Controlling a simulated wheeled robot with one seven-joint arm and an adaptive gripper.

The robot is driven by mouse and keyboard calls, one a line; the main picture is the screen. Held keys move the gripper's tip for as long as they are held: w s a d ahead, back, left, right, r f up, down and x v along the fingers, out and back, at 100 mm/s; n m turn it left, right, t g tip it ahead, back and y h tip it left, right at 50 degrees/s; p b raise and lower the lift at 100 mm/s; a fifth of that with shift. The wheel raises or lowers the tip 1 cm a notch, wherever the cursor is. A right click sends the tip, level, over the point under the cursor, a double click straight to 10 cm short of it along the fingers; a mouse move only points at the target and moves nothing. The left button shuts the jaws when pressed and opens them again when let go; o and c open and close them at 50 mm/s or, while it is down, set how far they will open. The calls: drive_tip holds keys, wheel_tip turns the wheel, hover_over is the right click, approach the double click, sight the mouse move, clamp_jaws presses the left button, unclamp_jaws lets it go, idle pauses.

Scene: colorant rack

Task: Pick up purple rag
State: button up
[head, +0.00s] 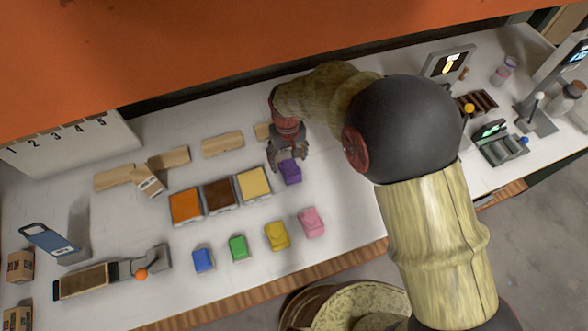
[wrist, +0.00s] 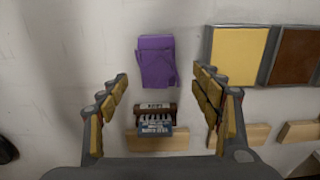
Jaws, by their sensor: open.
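The purple rag (head: 291,172) is a small folded cloth lying on the white counter, right of the tray with the pale yellow fill. In the wrist view the purple rag (wrist: 156,62) lies just beyond the fingertips, roughly centred between them. My gripper (head: 289,166) is open and empty, pointing down close behind the rag in the head view. In the wrist view my gripper's fingers (wrist: 159,76) stand wide apart on either side. I cannot tell the exact height of the fingertips above the counter.
Orange (head: 186,206), brown (head: 219,194) and pale yellow (head: 253,185) trays stand left of the rag. Blue (head: 203,260), green (head: 238,248), yellow (head: 277,236) and pink (head: 312,222) rags lie nearer the front edge. Wooden blocks (head: 222,144) lie behind. An orange panel (head: 200,50) overhangs the back.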

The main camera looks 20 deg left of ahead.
sight(290, 168)
drive_tip(key=shift+d+f, duration=0.25)
drive_tip(key=shift+f, duration=0.35)
wheel_tip(290, 168, down, 4)
drive_tip(key=shift+s+d+f, duration=0.1)
drive_tip(key=c, duration=0.3)
drive_tip(key=c, duration=0.9)
